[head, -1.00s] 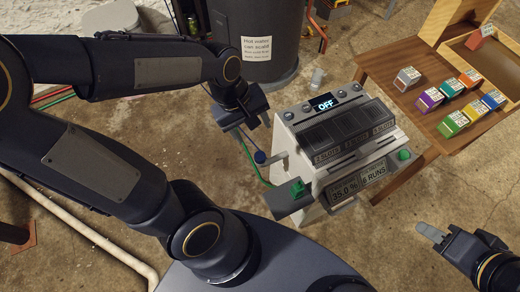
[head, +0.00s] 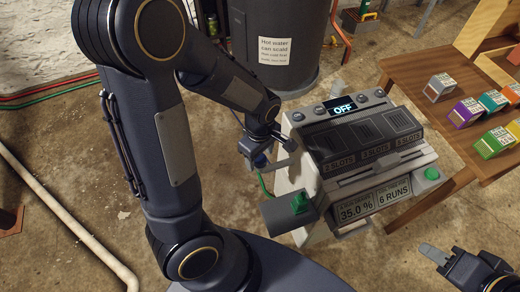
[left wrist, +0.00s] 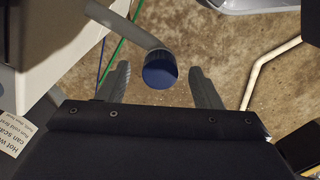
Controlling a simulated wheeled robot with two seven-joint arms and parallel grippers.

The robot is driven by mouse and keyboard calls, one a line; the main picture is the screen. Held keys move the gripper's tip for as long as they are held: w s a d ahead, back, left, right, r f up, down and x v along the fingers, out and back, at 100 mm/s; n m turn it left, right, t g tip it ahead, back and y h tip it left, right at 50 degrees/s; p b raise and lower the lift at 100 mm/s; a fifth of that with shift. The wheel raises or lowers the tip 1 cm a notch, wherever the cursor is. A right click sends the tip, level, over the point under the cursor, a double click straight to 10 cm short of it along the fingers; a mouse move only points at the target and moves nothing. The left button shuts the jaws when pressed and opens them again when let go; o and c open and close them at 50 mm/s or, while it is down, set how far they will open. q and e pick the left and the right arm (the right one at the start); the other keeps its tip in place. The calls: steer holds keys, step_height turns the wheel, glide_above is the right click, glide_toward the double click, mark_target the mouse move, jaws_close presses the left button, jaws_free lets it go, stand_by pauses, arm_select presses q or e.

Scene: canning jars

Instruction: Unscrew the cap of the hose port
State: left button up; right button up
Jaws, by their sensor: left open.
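The blue cap (left wrist: 160,70) sits on the end of a grey pipe stub, the hose port (left wrist: 140,30), which comes off the pale machine (head: 320,237). In the head view the blue cap (head: 260,161) is small and partly hidden by my left gripper (head: 266,156). My left gripper (left wrist: 160,72) is open, with one finger on each side of the cap in the wrist view. Gaps show between the cap and both fingers. My right gripper (head: 433,252) hangs at the lower right, away from the machine; its finger opening does not show clearly.
A green hose (left wrist: 116,42) and a blue line run beside the port. A dark tank (head: 270,70) with a hot water label (head: 274,48) stands behind. A wooden table (head: 425,70) with several coloured boxes is at the right. Floor left of the port is clear.

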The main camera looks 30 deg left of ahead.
arm_select(q)
steer(key=shift+f, duration=0.4)
steer(key=c, duration=1.2)
steer(key=shift+o, duration=0.2)
steer(key=n, duration=0.2)
steer(key=n+p, duration=0.1)
steer(key=shift+r+n, duration=0.2)
steer(key=shift+n, duration=0.2)
steer(key=shift+f+n, duration=0.15)
steer(key=shift+n, duration=0.25)
